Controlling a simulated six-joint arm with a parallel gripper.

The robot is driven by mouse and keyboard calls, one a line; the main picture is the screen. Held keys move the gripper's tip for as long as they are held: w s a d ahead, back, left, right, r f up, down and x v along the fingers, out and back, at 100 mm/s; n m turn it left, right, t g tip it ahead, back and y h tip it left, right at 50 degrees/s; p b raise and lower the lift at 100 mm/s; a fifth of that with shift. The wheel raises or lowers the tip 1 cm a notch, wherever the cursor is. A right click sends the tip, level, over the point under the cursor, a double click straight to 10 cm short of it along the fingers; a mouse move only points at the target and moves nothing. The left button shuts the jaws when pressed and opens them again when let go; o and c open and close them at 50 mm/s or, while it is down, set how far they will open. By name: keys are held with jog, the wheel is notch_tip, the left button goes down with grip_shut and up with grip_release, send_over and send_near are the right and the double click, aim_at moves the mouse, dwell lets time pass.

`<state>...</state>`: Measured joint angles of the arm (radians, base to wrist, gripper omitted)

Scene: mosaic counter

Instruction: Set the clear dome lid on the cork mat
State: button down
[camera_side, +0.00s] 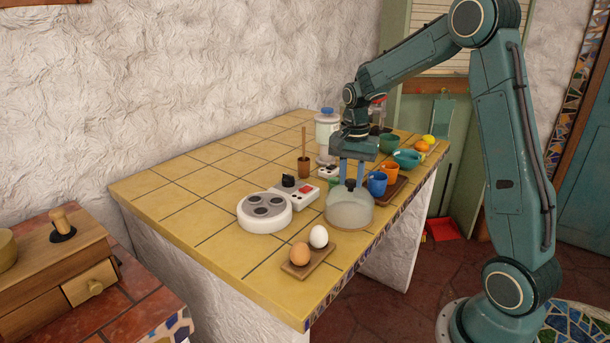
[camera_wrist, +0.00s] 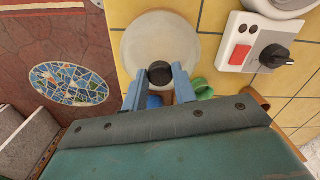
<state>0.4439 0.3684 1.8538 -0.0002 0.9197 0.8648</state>
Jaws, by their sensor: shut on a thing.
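The clear dome lid (camera_side: 349,210) is a pale, frosted dome near the counter's front edge, behind the eggs. In the wrist view the lid (camera_wrist: 160,38) shows from above as a pale disc with a dark round knob (camera_wrist: 159,72). My gripper (camera_side: 351,184) points straight down over the lid, its blue fingers shut on the knob; they also show in the wrist view (camera_wrist: 160,76). The lid looks upright and level. I cannot tell whether it touches the counter. I cannot make out a cork mat in either view.
Two eggs (camera_side: 309,245) sit on a small wooden holder in front of the lid. A blue cup (camera_side: 377,184), orange cup (camera_side: 391,172) and bowls stand behind. The counter's left side is clear.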

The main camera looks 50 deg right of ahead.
dwell(0.7)
jog(key=c, duration=1)
grip_release()
jog(key=shift+c, duration=0.2)
jog(key=shift+r, duration=3.45)
jog(key=shift+a, duration=0.1)
